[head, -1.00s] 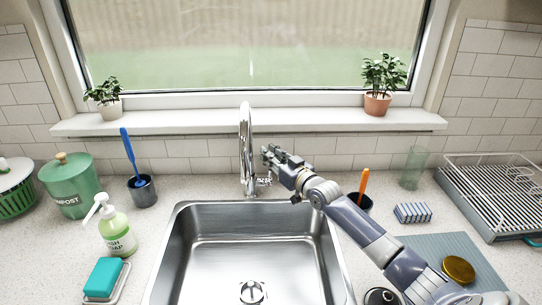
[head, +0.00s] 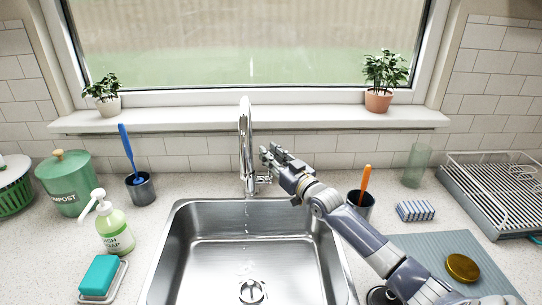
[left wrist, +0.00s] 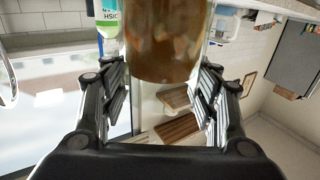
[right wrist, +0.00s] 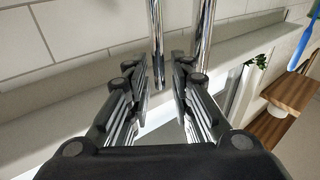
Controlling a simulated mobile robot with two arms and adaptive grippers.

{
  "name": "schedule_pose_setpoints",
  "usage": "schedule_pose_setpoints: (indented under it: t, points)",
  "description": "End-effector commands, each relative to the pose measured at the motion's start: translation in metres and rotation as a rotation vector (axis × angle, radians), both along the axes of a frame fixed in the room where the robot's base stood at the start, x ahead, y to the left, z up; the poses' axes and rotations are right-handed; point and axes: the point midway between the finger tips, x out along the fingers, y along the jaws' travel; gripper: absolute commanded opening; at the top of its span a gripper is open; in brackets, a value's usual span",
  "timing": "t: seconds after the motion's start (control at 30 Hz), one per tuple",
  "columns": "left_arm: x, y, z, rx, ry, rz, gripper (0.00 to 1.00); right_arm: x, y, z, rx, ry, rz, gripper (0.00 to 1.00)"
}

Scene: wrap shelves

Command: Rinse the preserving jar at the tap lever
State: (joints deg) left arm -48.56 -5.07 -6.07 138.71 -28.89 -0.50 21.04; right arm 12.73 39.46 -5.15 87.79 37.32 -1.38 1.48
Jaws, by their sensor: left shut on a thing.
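The preserving jar (left wrist: 165,45), with brown smears or contents, is between the fingers of my left gripper (left wrist: 162,85) in the left wrist view. That gripper is shut on it; neither shows in the head view. The chrome tap (head: 246,145) stands behind the sink, and a thin stream of water (head: 246,218) falls from it. The tap lever (head: 264,180) is at its right side. My right gripper (head: 270,157) is right beside the tap, above the lever. Its fingers are apart in the right wrist view (right wrist: 161,82), by a chrome rod; contact is unclear.
The steel sink (head: 185,240) is empty apart from water. Dish soap (head: 115,235), a sponge (head: 100,275) and a compost bin (head: 68,185) stand left. A brush cup (head: 360,207), striped sponge (head: 415,210), glass (head: 416,165), gold lid (head: 463,267) and dish rack (head: 490,200) are right.

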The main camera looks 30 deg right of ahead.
Motion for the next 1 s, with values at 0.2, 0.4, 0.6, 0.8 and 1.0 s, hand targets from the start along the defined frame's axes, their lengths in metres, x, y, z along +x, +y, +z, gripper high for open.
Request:
schedule_pose_setpoints:
  t: [0.2, 0.4, 0.6, 0.8, 1.0]
  points:
    - [0.0, 0.0, 0.001, 0.0, -0.002, 0.0, 0.11, 0.0, 0.0, 0.0, 0.0, 0.001, 0.0, 0.29]
    - [0.0, 0.0, 0.001, 0.0, -0.002, 0.0, 0.11, -0.003, 0.0, -0.002, 0.001, 0.003, 0.0, 0.29]
    - [0.0, 0.0, 0.001, 0.0, -0.002, 0.0, 0.11, -0.024, -0.001, -0.005, 0.001, 0.004, 0.0, 0.29]
    - [0.0, 0.0, 0.001, 0.0, -0.002, 0.0, 0.11, -0.054, -0.002, -0.008, -0.001, 0.005, 0.001, 0.29]
    - [0.0, 0.0, 0.001, 0.0, -0.002, 0.0, 0.11, -0.083, -0.004, -0.011, 0.001, 0.003, 0.0, 0.29]
